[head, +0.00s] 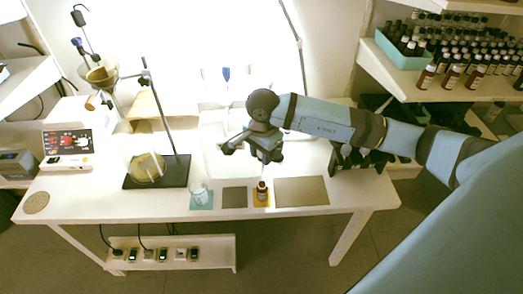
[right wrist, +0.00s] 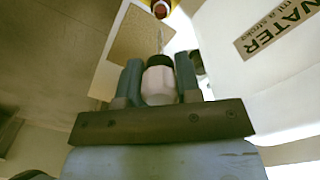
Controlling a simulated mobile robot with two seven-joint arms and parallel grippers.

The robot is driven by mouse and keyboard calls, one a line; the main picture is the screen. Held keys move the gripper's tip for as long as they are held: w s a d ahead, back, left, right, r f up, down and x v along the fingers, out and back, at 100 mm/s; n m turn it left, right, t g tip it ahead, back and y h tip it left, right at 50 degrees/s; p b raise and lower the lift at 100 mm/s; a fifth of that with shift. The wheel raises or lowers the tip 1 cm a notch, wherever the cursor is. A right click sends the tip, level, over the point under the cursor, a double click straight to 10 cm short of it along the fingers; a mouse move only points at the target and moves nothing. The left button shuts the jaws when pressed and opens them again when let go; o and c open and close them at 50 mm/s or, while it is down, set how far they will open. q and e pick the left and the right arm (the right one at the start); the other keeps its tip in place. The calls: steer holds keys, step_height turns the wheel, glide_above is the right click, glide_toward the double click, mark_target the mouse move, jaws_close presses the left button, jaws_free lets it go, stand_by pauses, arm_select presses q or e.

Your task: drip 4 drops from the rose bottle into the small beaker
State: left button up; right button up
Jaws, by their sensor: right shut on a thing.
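The rose bottle, taken to be the small brown bottle (head: 262,188) with a pale label, stands on an orange mat at the front of the table. It also shows at the top edge of the right wrist view (right wrist: 160,8). My right gripper (head: 266,157) is above and behind it in the head view. In the right wrist view my right gripper (right wrist: 160,82) is shut on a dropper (right wrist: 160,88) with a white bulb and black collar. Its thin glass tube points towards the bottle. The small beaker (head: 199,193) stands on a teal mat to the left. My left gripper is not in view.
A grey mat (head: 234,197) lies between beaker and bottle, and a bare tan mat (head: 302,191) lies to the right. A dark stand base (head: 158,172) with a rod is at left. A WATER label (right wrist: 270,30) shows in the wrist view. Shelves of bottles (head: 470,65) stand right.

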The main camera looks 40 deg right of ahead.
steer(key=shift+w+f+b, duration=0.1)
steer(key=shift+f+b, duration=0.1)
steer(key=shift+b, duration=0.25)
steer(key=shift+f+b, duration=0.75)
steer(key=shift+f, duration=0.05)
steer(key=shift+f+b, duration=0.5)
steer(key=shift+f, duration=0.05)
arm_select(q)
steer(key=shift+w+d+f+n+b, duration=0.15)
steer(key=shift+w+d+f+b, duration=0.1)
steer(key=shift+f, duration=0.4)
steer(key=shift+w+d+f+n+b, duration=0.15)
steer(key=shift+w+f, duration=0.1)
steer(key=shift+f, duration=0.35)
arm_select(e)
steer(key=shift+f, duration=0.35)
steer(key=shift+c, duration=1.4)
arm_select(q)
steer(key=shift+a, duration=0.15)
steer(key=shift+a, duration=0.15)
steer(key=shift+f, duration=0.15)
arm_select(e)
steer(key=shift+f, duration=0.15)
